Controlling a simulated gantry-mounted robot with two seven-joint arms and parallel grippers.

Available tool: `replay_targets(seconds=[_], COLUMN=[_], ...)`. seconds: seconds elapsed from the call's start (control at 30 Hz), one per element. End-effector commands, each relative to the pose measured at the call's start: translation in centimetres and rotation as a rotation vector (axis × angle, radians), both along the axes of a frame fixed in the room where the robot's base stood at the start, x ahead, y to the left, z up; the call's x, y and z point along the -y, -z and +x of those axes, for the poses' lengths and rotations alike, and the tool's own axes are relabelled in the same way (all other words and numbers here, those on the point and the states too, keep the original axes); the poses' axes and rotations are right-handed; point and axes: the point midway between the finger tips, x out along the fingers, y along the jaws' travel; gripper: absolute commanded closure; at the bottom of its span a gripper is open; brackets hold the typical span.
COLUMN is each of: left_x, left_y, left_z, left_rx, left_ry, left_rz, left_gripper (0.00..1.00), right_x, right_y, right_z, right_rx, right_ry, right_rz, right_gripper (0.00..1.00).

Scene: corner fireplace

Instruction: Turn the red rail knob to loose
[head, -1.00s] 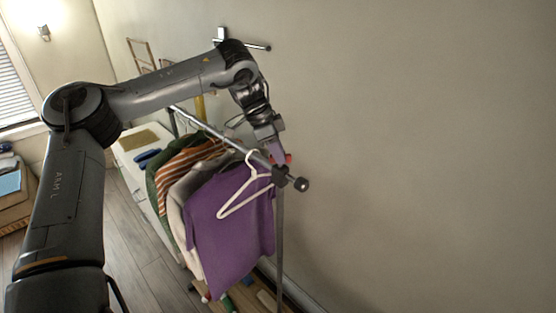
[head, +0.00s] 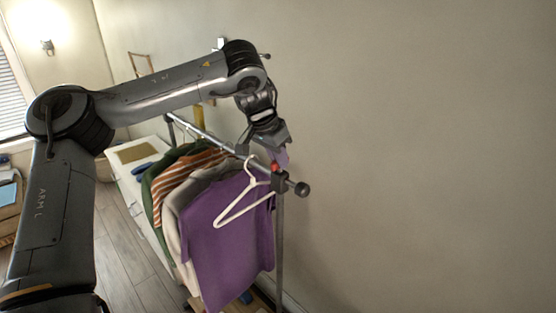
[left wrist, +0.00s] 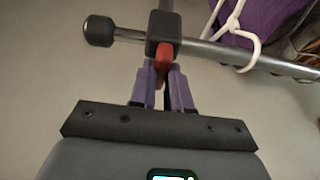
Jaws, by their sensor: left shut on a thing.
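The red rail knob (head: 275,167) sits on the dark clamp block (head: 278,183) near the end of the clothes rail. In the left wrist view the red knob (left wrist: 163,62) shows as a narrow red piece below the dark block (left wrist: 164,30). My left gripper (head: 281,158) is at the knob, above the rail. Its purple fingers (left wrist: 164,80) stand on either side of the red piece and are shut on it. The fingers hide part of the knob. My right gripper is in neither view.
The rail (head: 215,138) ends in a dark round cap (head: 302,189). A purple shirt (head: 225,235) on a white hanger (head: 243,207) hangs just beside the clamp, with several garments behind. The bare wall leaves free room on the right.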

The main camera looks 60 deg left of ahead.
Motion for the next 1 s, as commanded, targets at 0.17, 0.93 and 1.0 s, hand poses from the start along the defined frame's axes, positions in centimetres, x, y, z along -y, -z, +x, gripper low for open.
replay_targets(seconds=[0.17, 0.93, 1.0], left_x=[-0.09, -0.04, -0.02], left_y=[0.31, 0.13, 0.07], left_z=[-0.02, -0.02, -0.03], left_rx=[-0.004, -0.002, -0.002], left_ry=[-0.025, -0.028, -0.028], left_rz=[0.000, 0.000, 0.000], left_gripper=[1.00, 0.57, 0.57], right_x=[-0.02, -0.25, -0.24], right_y=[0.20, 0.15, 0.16], right_z=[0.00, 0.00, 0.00], right_rx=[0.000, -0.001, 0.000], right_ry=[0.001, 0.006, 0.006], right_rz=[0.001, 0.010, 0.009], right_gripper=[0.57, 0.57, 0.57])
